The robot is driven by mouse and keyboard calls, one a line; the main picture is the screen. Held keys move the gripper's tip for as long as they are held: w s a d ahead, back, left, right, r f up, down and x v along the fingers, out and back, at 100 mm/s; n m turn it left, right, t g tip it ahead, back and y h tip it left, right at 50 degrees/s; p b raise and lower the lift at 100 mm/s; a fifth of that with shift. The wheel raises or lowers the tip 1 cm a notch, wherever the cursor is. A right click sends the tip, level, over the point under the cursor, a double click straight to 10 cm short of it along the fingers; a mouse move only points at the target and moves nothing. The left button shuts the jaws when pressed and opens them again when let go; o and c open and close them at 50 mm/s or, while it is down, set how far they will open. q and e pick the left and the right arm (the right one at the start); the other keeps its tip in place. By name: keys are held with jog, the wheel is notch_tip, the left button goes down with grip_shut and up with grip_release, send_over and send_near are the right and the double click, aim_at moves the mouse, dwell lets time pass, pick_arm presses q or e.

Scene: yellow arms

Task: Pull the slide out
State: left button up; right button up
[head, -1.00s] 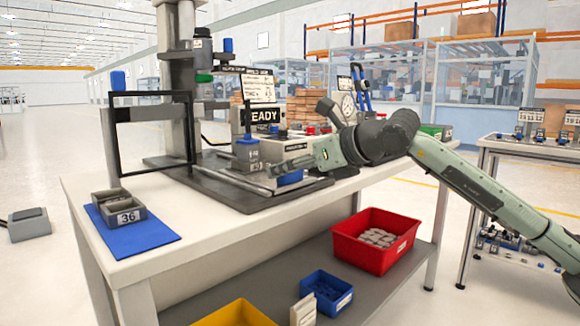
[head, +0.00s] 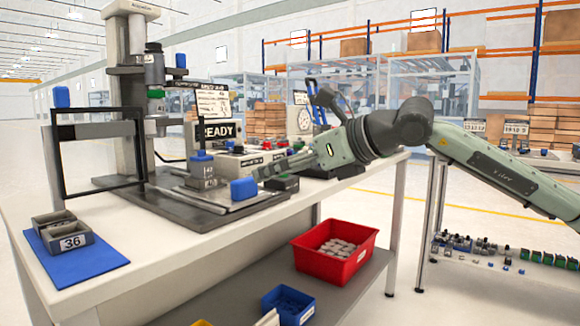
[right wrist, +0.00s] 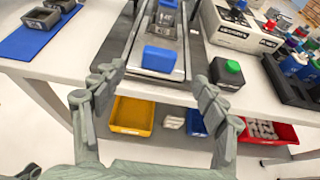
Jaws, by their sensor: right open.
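The slide is a grey carriage on rails in the fixture on the bench. Its blue end block (head: 243,190) shows at the near end, and also in the right wrist view (right wrist: 160,58). A grey block with a blue top (head: 202,170) sits further back on it. My right gripper (head: 262,174) is just right of the blue end block in the head view. In the right wrist view the gripper (right wrist: 160,82) is open and empty, its fingers spread either side of the blue end block, with a gap to it.
A black frame (head: 55,165) stands at the fixture's left. A grey tray marked 36 (head: 70,243) lies on a blue mat (head: 98,268). A control box with a READY sign (head: 215,131) stands behind. Red (head: 305,246) and blue (head: 276,302) bins are on the lower shelf.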

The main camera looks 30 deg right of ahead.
jog(key=shift+v, duration=1.05)
